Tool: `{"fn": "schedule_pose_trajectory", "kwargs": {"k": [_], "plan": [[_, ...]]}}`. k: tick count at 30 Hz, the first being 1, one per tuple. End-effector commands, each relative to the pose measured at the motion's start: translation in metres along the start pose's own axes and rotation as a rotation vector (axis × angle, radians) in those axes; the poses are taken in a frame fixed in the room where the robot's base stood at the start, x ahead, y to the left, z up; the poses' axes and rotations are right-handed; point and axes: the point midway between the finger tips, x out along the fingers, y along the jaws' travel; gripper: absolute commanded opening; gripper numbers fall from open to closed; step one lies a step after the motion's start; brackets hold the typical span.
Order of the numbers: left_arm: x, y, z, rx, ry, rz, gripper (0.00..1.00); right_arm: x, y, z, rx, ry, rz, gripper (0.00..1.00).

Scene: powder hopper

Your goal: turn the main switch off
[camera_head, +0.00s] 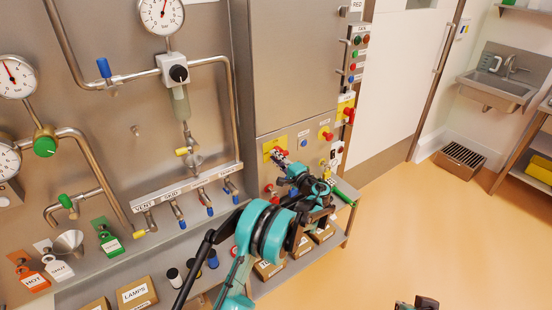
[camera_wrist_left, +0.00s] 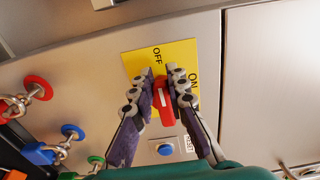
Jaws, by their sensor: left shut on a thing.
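The main switch is a red handle (camera_wrist_left: 166,108) on a yellow plate (camera_wrist_left: 147,64) marked OFF and ON in the left wrist view. Its upper end points up toward the word OFF, with ON to the right. In the head view the yellow plate (camera_head: 268,146) is on the steel cabinet front, partly hidden by my gripper. My left gripper (camera_wrist_left: 166,88) is shut on the red handle, one finger on each side; it also shows in the head view (camera_head: 279,157). A dark part at the bottom edge seems to be my right gripper (camera_head: 418,303); its fingers are unclear.
A blue button (camera_wrist_left: 165,149) sits just below the plate. Red, blue and green padlocks or tags (camera_wrist_left: 70,131) hang to the left.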

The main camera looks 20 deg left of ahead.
Motion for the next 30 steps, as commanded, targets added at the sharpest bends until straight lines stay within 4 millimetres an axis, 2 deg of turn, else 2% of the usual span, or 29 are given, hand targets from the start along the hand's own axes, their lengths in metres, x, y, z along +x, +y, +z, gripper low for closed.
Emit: {"fn": "schedule_pose_trajectory", "kwargs": {"k": [11, 12, 14, 15, 25, 30], "plan": [[-0.001, 0.001, -0.002, -0.006, 0.005, 0.002, 0.00, 0.000, 0.000, 0.000, 0.000, 0.000, 0.000, 0.00], [-0.001, 0.001, -0.002, -0.006, 0.005, 0.002, 0.17, 0.000, 0.000, 0.000, 0.000, 0.000, 0.000, 0.00], [-0.001, 0.001, -0.002, -0.006, 0.005, 0.001, 0.33, 0.000, 0.000, 0.000, 0.000, 0.000, 0.000, 0.00], [-0.001, 0.001, -0.002, -0.006, 0.005, 0.001, 0.36, 0.000, 0.000, 0.000, 0.000, 0.000, 0.000, 0.00], [-0.004, 0.000, -0.001, -0.004, 0.003, 0.000, 0.36, 0.000, 0.000, 0.000, 0.000, 0.000, 0.000, 0.00], [-0.028, 0.000, -0.002, -0.004, 0.005, 0.000, 0.36, 0.000, 0.000, 0.000, 0.000, 0.000, 0.000, 0.00]]}}
